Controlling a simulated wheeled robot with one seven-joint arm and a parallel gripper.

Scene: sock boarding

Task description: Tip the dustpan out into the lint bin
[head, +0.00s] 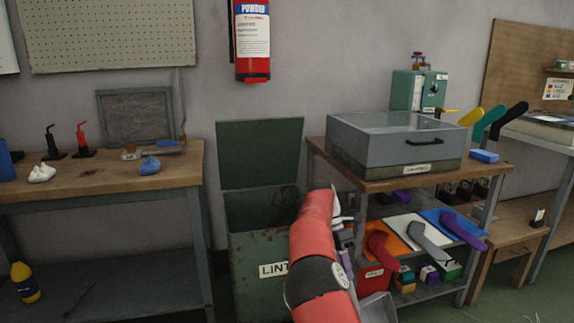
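The lint bin (258,250) is a worn dark green box with a white label starting "LINT". Its lid (260,155) stands open against the wall, and its dark inside shows. My red and black arm crosses in front of the bin's right side and hides part of it. A bit of my gripper (344,232) shows behind the arm; its fingertips are hidden, so its opening cannot be seen. A grey metal piece, which looks like the dustpan (378,308), shows at the bottom edge right of my arm. Its contents and whether my gripper holds it are not clear.
A wooden bench (100,180) stands left of the bin. A workbench (390,184) with a grey lidded box (395,145) stands close on the right, its lower shelf holding colored sock forms. A fire extinguisher (252,40) hangs above. Green floor is open at lower right.

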